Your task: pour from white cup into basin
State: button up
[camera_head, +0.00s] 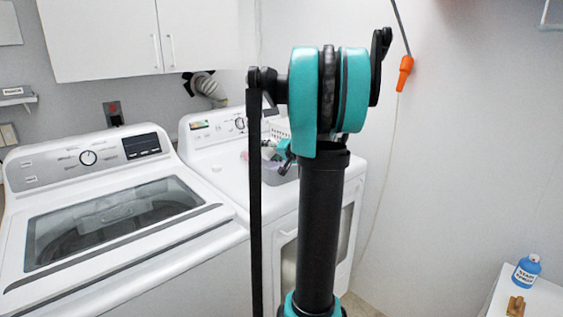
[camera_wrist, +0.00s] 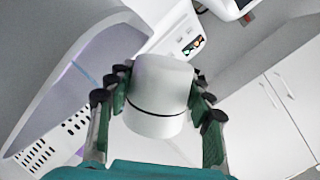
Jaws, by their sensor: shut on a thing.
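In the wrist view, my gripper (camera_wrist: 160,92) is shut on the white cup (camera_wrist: 160,108), which has a thin dark band. Black-padded fingers press on both its sides. The scene is strongly rolled in this view, and I cannot see into the cup or tell whether it has contents. A grey, lilac-tinted curved wall, apparently the basin (camera_wrist: 72,45), is at the left beside the cup. In the head view, the basin (camera_head: 284,173) sits on the right-hand white machine, partly hidden behind my arm. My gripper (camera_head: 273,152) is small and partly hidden there, close above the basin.
A white perforated basket (camera_head: 280,131) stands behind the basin; it also shows in the wrist view (camera_wrist: 52,150). A washer (camera_head: 120,215) stands at left, cabinets (camera_head: 145,35) above. A blue bottle (camera_head: 526,270) stands on a white surface at lower right.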

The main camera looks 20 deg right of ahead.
jog(key=shift+f+m, duration=0.35)
jog(key=shift+m, duration=0.35)
dwell(0.6)
jog(key=shift+d+r+m+y+p, duration=0.2)
jog(key=shift+r+m+y+p, duration=0.15)
jog(key=shift+m+y+p, duration=0.2)
dwell(0.8)
jog(key=shift+w+d+f+m+g+y, duration=0.3)
jog(key=shift+d+f+m+y, duration=0.1)
jog(key=shift+d+m, duration=0.3)
dwell(0.7)
jog(key=shift+w+d+r+m+p, duration=0.1)
jog(key=shift+d+r+m+p, duration=0.2)
jog(key=shift+m+p, duration=0.35)
dwell(0.8)
jog(key=shift+a, duration=0.15)
jog(key=shift+s+a+n+h, duration=0.15)
jog(key=shift+a+n+h, duration=0.05)
jog(key=shift+a+n, duration=0.3)
jog(key=shift+s+a+n+h, duration=0.15)
jog(key=shift+a+n, duration=0.2)
jog(key=shift+n, duration=0.25)
jog(key=shift+d, duration=0.1)
